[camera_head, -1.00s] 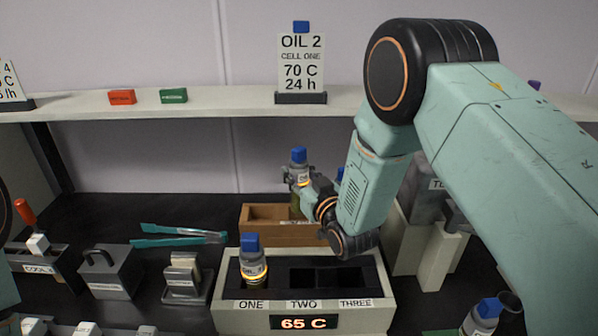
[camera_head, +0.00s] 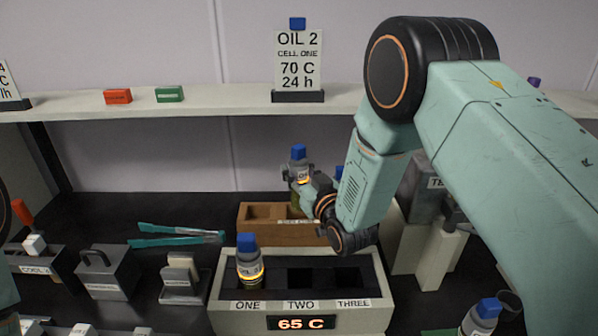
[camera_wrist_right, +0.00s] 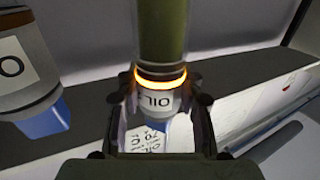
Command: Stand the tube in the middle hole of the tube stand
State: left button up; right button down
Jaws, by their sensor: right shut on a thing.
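My right gripper (camera_head: 302,180) is shut on a tube (camera_head: 299,155) with a blue cap, a pale label and a glowing orange ring. It holds the tube upright, over or inside the wooden tube stand (camera_head: 262,238); I cannot tell if its bottom is in a hole. The stand's left hole is empty; my wrist hides its right side. In the right wrist view the fingers (camera_wrist_right: 165,115) grip the tube (camera_wrist_right: 162,35) at its labelled part, green oil showing. A second blue-capped tube (camera_head: 340,173) shows partly behind my wrist. My left gripper is out of view.
In front stands a heated block (camera_head: 232,318) reading 65 C, with a blue-capped tube (camera_head: 248,262) in slot ONE; TWO and THREE look empty. Teal tongs (camera_head: 175,235) lie to the left. A white shelf (camera_head: 220,103) with an OIL 2 sign (camera_head: 298,62) runs behind.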

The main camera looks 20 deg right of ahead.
jog(key=shift+s+a+r, duration=0.1)
jog(key=shift+f+b, duration=0.55)
jog(key=shift+f, duration=0.15)
jog(key=shift+f+b, duration=0.4)
jog(key=shift+f, duration=0.1)
jog(key=shift+f+b, duration=0.4)
jog(key=shift+f, duration=0.15)
jog(key=shift+f+b, duration=0.45)
jog(key=shift+f, duration=0.1)
jog(key=shift+f+b, duration=0.35)
jog(key=shift+f, duration=0.1)
jog(key=c, duration=1)
grip_release()
jog(key=shift+o, duration=1.1)
